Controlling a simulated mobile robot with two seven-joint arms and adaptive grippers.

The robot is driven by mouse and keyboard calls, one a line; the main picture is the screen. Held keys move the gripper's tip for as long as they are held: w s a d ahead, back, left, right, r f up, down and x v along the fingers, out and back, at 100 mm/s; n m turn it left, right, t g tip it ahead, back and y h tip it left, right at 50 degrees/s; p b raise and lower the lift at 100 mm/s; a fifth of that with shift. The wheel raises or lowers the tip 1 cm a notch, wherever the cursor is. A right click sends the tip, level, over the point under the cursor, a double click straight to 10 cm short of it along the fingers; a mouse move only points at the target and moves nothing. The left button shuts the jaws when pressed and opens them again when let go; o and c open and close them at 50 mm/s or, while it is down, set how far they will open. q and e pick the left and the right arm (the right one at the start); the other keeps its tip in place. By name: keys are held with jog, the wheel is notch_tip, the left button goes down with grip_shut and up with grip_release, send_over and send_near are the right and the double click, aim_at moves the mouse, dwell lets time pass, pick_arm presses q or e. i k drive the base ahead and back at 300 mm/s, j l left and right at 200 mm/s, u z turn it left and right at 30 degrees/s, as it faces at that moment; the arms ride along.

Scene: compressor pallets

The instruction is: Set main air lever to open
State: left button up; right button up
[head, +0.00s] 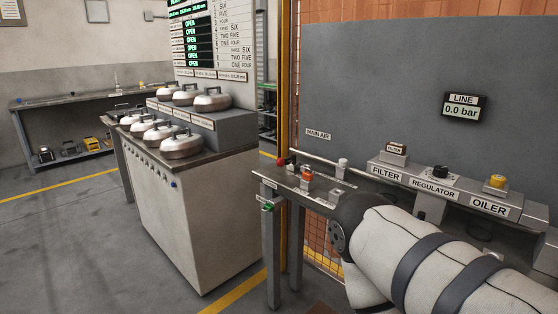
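A "MAIN AIR" label (318,134) is on the grey panel. Below it, a narrow metal bench (270,178) carries a pipe with small fittings. A red knob (282,161) sits at the left end, and an orange-red fitting (307,175) stands beside it. A pale knob (343,162) is to their right. I cannot tell for certain which part is the main air lever or how it is set. My arm, white with dark bands, reaches in from the lower right and hides part of the bench. Neither gripper shows.
A "LINE" display (464,106) reads 0.0 bar. Filter (387,169), regulator (434,188) and oiler (490,205) units stand to the right. A green knob (267,207) is on the bench front. A cabinet (195,215) with several metal domed pots stands left. Floor at left is clear.

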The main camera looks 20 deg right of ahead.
aim_at(280, 162)
jog(key=i+z, duration=0.25)
jog(key=i, duration=0.4)
jog(key=i+z, duration=0.25)
jog(key=i, duration=0.4)
